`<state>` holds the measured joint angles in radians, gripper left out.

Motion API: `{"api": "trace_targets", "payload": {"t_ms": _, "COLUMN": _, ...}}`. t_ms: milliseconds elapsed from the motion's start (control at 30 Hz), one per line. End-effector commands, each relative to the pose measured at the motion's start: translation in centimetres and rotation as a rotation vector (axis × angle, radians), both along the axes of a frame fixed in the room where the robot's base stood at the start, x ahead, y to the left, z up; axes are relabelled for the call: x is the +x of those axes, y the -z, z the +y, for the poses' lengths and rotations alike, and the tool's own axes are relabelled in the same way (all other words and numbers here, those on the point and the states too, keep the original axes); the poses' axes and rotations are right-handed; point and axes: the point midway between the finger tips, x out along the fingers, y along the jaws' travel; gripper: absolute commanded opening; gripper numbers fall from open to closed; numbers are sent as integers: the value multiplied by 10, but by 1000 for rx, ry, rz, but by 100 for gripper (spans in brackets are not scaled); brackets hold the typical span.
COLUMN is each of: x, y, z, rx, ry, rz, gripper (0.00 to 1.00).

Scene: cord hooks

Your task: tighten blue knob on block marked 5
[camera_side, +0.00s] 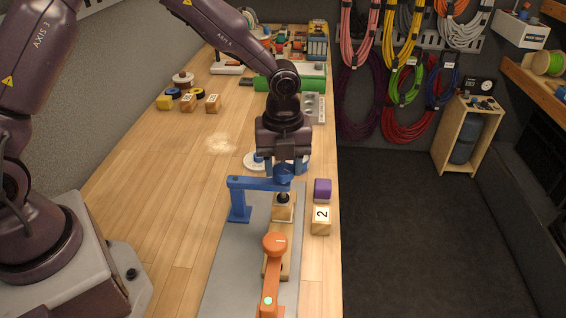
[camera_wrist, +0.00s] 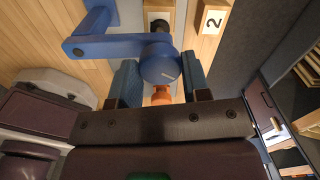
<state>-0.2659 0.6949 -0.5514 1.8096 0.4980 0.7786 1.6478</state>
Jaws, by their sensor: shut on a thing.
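The blue knob (camera_side: 283,173) sits at the end of a blue clamp arm (camera_side: 254,184). It also shows in the wrist view (camera_wrist: 160,66), with a pale line on its face. My gripper (camera_side: 286,168) is shut on the blue knob from above, with one blue-padded finger on each side in the wrist view (camera_wrist: 161,82). A wooden block (camera_side: 283,211) stands below the knob under a dark clamp foot. I cannot read a 5 on any block. An orange clamp (camera_side: 271,280) with an orange knob (camera_side: 274,243) stands nearer the camera.
A wooden block marked 2 (camera_side: 320,218) and a purple block (camera_side: 322,188) stand right of the clamps, by the bench's right edge. A white disc (camera_side: 253,161) lies behind the gripper. Small blocks and spools (camera_side: 186,95) stand farther back. The bench's left side is mostly clear.

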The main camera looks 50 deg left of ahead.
Motion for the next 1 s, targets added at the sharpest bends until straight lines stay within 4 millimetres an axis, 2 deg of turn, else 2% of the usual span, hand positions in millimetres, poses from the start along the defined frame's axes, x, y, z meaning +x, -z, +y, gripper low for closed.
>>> {"api": "trace_targets", "payload": {"t_ms": 600, "x": 0, "y": -2, "z": -1, "rx": -1, "ry": 582, "rz": -3, "gripper": 19}}
{"api": "trace_targets", "payload": {"t_ms": 1000, "x": 0, "y": -2, "z": -1, "rx": 1, "ry": 856, "rz": -2, "gripper": 19}}
